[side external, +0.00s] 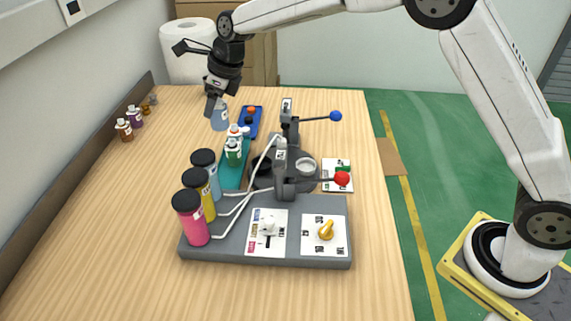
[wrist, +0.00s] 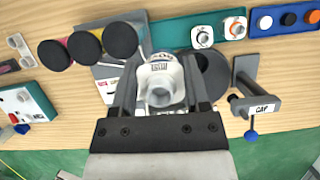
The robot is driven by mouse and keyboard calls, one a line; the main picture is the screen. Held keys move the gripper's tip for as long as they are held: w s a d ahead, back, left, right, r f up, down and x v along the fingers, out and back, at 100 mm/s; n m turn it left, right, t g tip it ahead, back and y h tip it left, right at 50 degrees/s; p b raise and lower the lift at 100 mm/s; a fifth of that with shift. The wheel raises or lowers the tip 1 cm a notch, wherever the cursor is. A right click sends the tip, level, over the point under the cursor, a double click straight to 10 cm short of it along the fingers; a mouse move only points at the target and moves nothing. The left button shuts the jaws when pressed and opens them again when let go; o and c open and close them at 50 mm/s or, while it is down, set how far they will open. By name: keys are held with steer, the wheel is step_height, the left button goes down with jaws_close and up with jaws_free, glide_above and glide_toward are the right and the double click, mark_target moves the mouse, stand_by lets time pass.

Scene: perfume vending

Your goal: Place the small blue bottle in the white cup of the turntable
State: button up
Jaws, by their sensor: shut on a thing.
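My gripper (side external: 214,103) is shut on the small blue bottle (side external: 220,118) and holds it upright or nearly so above the table, behind the teal rack. In the wrist view, the bottle's pale neck and shoulder (wrist: 160,82) show between the two fingers of my gripper (wrist: 160,92). The dark turntable (side external: 265,174) stands to the right and nearer the camera, apart from the bottle. Its white cup (side external: 306,166) is on the right side and looks empty. In the wrist view, I cannot make out the white cup.
A teal rack (side external: 229,182) holds small bottles beside a blue cap tray (side external: 257,112). Levers with a blue knob (side external: 335,116) and a red knob (side external: 342,179) rise around the turntable. Tall pink (side external: 191,218), yellow and blue bottles stand in front.

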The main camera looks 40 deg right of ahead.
steer(key=shift+r, duration=0.6)
step_height(320, 180, up, 4)
steer(key=shift+d+r, duration=0.1)
steer(key=s+d, duration=1.9)
steer(key=s, duration=0.4)
step_height(320, 180, down, 11)
steer(key=shift+a+n, duration=0.2)
steer(key=shift+n, duration=0.1)
steer(key=shift+w, duration=0.1)
